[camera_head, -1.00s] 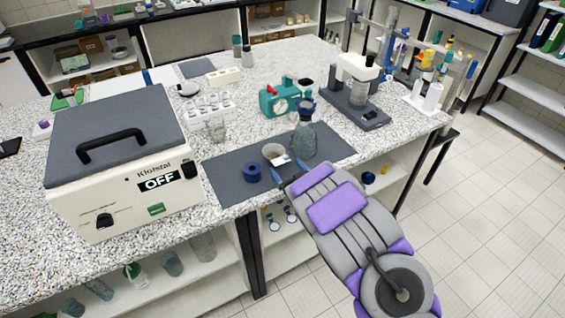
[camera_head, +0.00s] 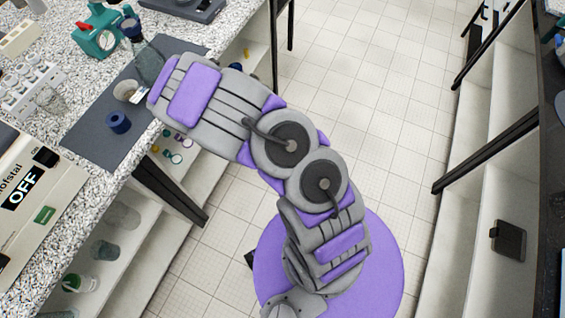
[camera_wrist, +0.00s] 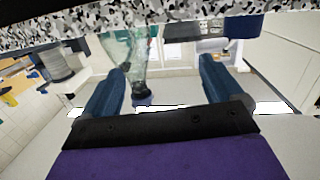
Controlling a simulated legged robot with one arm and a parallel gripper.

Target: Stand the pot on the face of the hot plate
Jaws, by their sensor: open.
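A small pale cup (camera_head: 127,90), which may be the pot, stands on the dark mat (camera_head: 92,130) near the bench's front edge. I cannot pick out a hot plate for certain in the current frames. My gripper (camera_wrist: 165,66) is open, with two blue fingers apart in the wrist view and nothing clearly held between them. Its tips are hidden behind my arm in the head view. The wrist view looks upside down, with the bench along the top.
A glass flask (camera_head: 150,66) with a blue cap stands beside the cup; it also shows beyond the fingers in the wrist view (camera_wrist: 128,48). A blue ring (camera_head: 118,122) lies on the mat. A teal device (camera_head: 100,32) and tube rack (camera_head: 28,90) are behind. Floor at right is clear.

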